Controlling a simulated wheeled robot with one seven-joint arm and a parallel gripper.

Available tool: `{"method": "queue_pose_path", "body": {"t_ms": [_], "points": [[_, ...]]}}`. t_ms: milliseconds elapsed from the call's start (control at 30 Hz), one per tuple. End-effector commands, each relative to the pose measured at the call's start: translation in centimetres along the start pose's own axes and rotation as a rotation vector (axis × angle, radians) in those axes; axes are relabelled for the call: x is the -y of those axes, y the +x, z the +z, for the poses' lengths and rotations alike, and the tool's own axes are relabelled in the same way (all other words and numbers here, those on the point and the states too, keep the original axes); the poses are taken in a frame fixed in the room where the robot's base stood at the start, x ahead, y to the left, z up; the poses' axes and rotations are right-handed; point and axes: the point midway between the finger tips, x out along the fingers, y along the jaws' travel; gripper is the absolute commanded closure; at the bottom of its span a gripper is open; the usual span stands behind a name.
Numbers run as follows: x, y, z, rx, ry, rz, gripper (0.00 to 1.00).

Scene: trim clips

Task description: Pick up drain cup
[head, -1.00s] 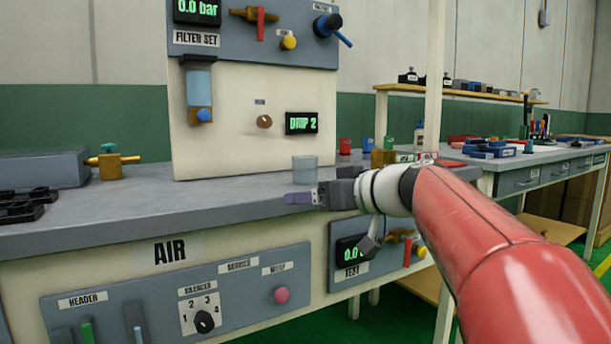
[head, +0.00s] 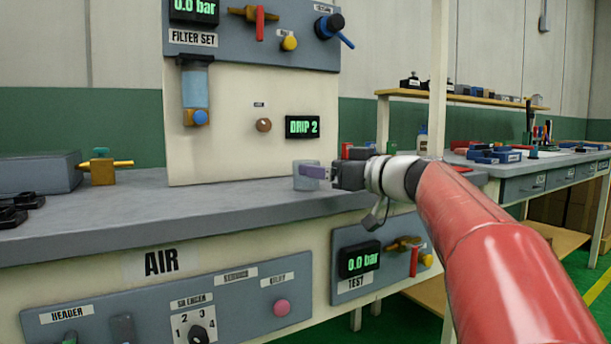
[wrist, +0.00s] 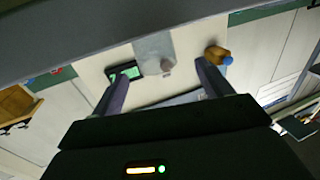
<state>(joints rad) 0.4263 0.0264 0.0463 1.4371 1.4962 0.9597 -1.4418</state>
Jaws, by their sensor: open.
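The drain cup (head: 304,184), a small translucent grey cup, stands upright on the bench below the pale panel. In the head view my gripper (head: 311,172) is level with the cup's upper part and its purple finger overlaps the cup. In the wrist view the cup (wrist: 153,48) shows ahead, in the gap between the two spread fingertips of my gripper (wrist: 163,71). The gripper is open and holds nothing. The head view does not show whether a finger touches the cup.
The pale panel with the DRIP 2 display (head: 302,127) and brown knob (head: 263,125) rises behind the cup. The filter bowl (head: 195,88) hangs to the left. A brass valve (head: 103,170) sits farther left. The bench top (head: 215,200) left of the cup is clear.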

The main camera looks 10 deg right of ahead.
Motion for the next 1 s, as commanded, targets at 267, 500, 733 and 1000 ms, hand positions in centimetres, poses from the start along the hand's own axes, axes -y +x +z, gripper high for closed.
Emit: {"method": "queue_pose_path", "body": {"t_ms": [267, 500, 733, 1000], "points": [[-0.5, 3.9, -0.3, 0.002, 0.002, -0.004, 0.22], [-0.6, 6.1, -0.2, 0.002, 0.000, 0.000, 0.22], [-0.6, 6.1, -0.1, 0.002, 0.000, 0.000, 0.24], [-0.6, 6.0, -0.1, 0.002, 0.001, 0.000, 0.60]]}}
